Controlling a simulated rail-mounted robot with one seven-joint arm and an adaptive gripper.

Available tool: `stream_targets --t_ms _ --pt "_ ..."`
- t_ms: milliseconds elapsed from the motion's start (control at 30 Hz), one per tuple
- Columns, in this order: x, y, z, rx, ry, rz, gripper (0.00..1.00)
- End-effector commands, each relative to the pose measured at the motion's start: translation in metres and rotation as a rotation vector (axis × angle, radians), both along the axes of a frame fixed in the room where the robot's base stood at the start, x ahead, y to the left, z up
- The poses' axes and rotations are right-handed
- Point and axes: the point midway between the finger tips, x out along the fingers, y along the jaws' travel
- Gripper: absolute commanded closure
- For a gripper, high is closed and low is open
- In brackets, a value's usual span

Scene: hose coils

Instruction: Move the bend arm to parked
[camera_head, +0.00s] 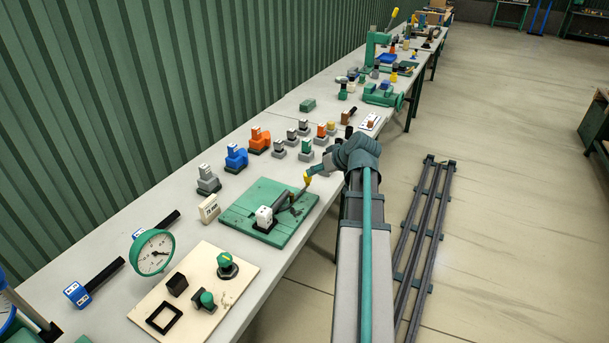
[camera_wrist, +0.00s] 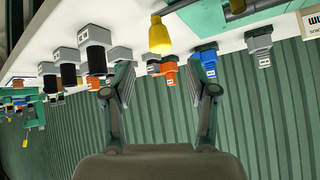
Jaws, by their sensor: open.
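The bend arm shows as a dark lever (camera_head: 299,194) with a yellow knob (camera_head: 307,178), on the green base plate (camera_head: 240,204). A small white labelled block (camera_head: 264,216) stands at its other end; the lettering is too small to read. In the wrist view, which is upside down, the yellow knob (camera_wrist: 160,36) hangs near the top middle, with the grey lever (camera_wrist: 183,5) running off the top edge. My gripper (camera_wrist: 165,80) is open, its fingers apart with nothing between them; the knob appears beyond the fingertips. In the head view my wrist mostly hides the gripper.
Orange (camera_head: 259,141), blue (camera_head: 236,157) and grey (camera_head: 208,180) fittings stand behind the plate, near a white plaque (camera_head: 209,208). A gauge (camera_head: 153,252) and a beige board (camera_head: 190,290) are nearer. The green corrugated wall (camera_head: 130,90) bounds the bench.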

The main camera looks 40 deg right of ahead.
Motion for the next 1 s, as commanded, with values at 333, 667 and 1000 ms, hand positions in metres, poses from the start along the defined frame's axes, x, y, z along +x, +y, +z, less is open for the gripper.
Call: stream_targets --t_ms 333,667,1000 --pt "0.041 0.001 -0.039 0.001 0.003 0.001 0.42" --pt "0.059 0.001 -0.057 0.000 0.001 0.000 0.42" --pt "0.059 0.002 -0.058 0.000 0.000 0.000 0.52"
